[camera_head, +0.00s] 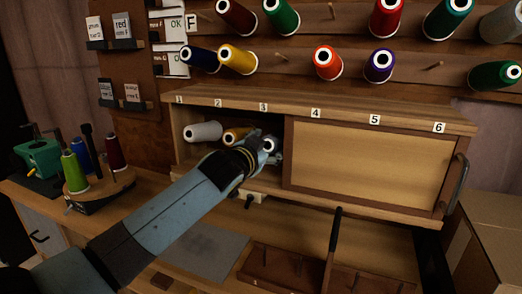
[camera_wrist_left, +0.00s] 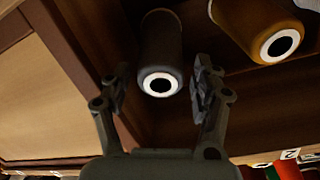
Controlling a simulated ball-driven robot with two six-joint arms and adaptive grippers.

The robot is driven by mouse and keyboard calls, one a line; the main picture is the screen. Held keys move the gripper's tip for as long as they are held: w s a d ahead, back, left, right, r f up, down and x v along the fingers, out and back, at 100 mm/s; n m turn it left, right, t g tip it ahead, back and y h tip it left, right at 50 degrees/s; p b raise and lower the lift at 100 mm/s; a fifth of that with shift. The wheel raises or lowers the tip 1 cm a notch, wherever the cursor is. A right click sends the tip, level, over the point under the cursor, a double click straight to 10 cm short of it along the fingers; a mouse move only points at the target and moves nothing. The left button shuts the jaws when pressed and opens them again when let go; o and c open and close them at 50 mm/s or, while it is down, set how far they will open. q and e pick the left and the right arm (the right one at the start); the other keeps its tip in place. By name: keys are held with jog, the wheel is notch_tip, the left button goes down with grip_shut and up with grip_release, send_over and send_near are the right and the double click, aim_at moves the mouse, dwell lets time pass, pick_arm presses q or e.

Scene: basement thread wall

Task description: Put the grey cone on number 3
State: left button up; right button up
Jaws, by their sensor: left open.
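My left gripper (camera_head: 266,152) is at the open compartment under number 3 (camera_head: 263,107). In the left wrist view its open fingers (camera_wrist_left: 160,82) stand on either side of a dark grey cone (camera_wrist_left: 160,42), with a gap at each side. That cone lies with its white-ringed end facing out; in the head view only this end (camera_head: 270,143) shows past the gripper. A light grey cone (camera_head: 203,131) lies farther left in the compartment. An orange cone (camera_head: 236,135) lies between them and shows beside the fingers in the wrist view (camera_wrist_left: 258,25). My right gripper is out of view.
A door panel (camera_head: 360,170) with a handle (camera_head: 456,185) covers numbers 4 to 6, close to my gripper's right. Coloured cones hang on the wall pegs above, including a grey one (camera_head: 503,23). A spool stand (camera_head: 98,188) is at the left.

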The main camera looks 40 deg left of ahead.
pick_arm(q)
jog(key=v, duration=1.2)
jog(key=s+d+f+g+h, duration=0.15)
jog(key=s+f+g, duration=0.25)
jog(key=s, duration=0.5)
jog(key=s+d+f+n+g, duration=0.1)
jog(key=s+d+f+g, duration=0.3)
jog(key=s, duration=0.5)
jog(key=s+d+f+g+h, duration=0.15)
jog(key=s+f+g, duration=0.3)
jog(key=s, duration=0.45)
notch_tip(320, 180, down, 31)
jog(key=s+a+g+b, duration=0.1)
jog(key=s+a+b, duration=0.1)
jog(key=b, duration=0.3)
jog(key=s+a+f+g+b, duration=0.1)
jog(key=s+f+b, duration=0.2)
jog(key=s+f, duration=1.5)
jog(key=shift+f+n+y, duration=0.3)
jog(key=shift+f+n, duration=0.1)
jog(key=shift+f, duration=0.1)
jog(key=shift+a+g, duration=0.1)
jog(key=shift+g, duration=0.25)
